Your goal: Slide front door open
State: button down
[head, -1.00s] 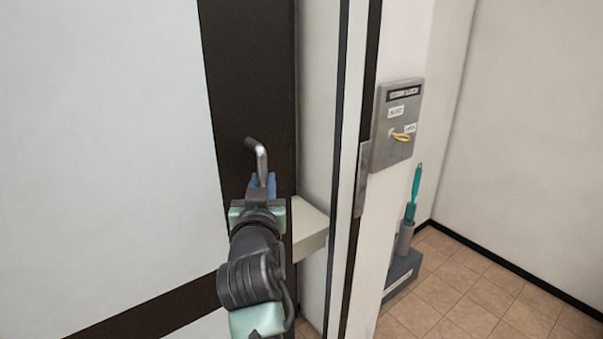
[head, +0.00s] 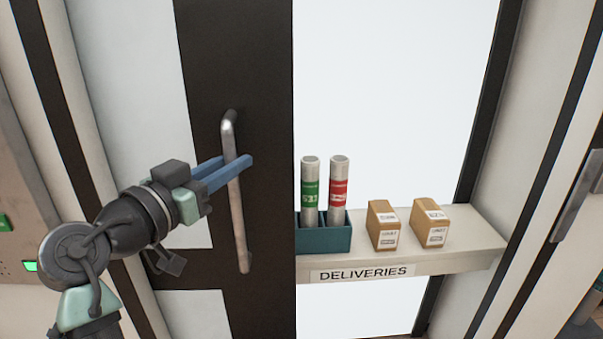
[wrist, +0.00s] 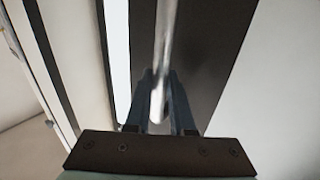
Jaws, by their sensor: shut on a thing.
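The front door (head: 270,80) has a wide dark frame edge and a pale panel. It stands at the left of the opening, with a wide bright gap to its right. Its metal bar handle (head: 235,200) is upright on the dark edge. My gripper (head: 236,165) reaches in from the left, and its blue fingers are shut on the upper part of the handle. In the wrist view the handle (wrist: 164,45) runs between the two fingers (wrist: 160,92); the contact itself is dim there.
A shelf marked DELIVERIES (head: 470,235) crosses the opening. It bears a teal holder (head: 325,240) with two tubes, one green-labelled (head: 309,190) and one red-labelled (head: 339,190), and two small boxes (head: 383,225) (head: 431,222). A wall panel with green lights (head: 15,190) is at the far left.

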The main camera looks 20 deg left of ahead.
aim_at(216, 151)
jog(key=shift+s+a+r+b, duration=0.15)
jog(key=shift+s+a, duration=0.15)
jog(key=shift+a, duration=0.6)
jog(key=shift+s+a+f+b, duration=0.15)
jog(key=shift+s+a, duration=0.1)
jog(key=shift+a, duration=0.6)
jog(key=shift+s+a+r+b, duration=0.15)
jog(key=shift+s+a, duration=0.15)
jog(key=shift+a, duration=0.6)
jog(key=shift+a, duration=0.1)
jog(key=c, duration=0.8)
grip_release()
jog(key=shift+a, duration=0.15)
jog(key=shift+o, duration=0.2)
jog(key=b+v, duration=0.1)
jog(key=v, duration=1.2)
